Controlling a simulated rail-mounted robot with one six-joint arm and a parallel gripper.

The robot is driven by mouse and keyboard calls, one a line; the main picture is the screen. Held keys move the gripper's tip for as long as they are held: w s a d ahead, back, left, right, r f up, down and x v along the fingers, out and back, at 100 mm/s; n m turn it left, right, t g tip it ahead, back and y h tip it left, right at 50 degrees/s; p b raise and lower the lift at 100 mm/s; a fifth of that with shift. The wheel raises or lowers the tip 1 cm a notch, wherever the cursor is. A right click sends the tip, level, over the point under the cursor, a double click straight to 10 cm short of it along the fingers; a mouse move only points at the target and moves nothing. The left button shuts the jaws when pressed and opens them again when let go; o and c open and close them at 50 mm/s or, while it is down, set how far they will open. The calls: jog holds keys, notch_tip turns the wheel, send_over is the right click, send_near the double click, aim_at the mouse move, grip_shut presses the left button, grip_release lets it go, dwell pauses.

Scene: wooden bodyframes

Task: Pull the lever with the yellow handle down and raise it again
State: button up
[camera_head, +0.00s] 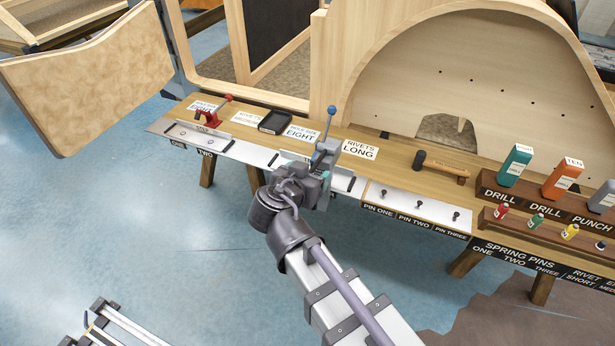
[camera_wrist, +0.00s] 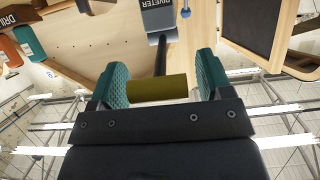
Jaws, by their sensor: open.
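The yellow handle (camera_wrist: 158,88) is a short cylinder on a dark lever rod (camera_wrist: 160,58), below a grey body marked RIVETER (camera_wrist: 158,18) in the wrist view. My gripper (camera_wrist: 163,75) is open, with its teal finger pads on either side of the handle. A small gap shows at the right pad; I cannot tell whether the left pad touches. In the head view my gripper (camera_head: 318,178) is at the bench's front edge by a grey device with a blue-knobbed lever (camera_head: 331,112). The yellow handle is hidden there.
A red-handled device (camera_head: 210,117) and a black tray (camera_head: 275,122) are on the bench to the left. Wooden frames (camera_head: 455,60) rise behind. The floor in front is mostly free.

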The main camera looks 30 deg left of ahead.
jog(key=shift+c, duration=0.2)
jog(key=c, duration=1.2)
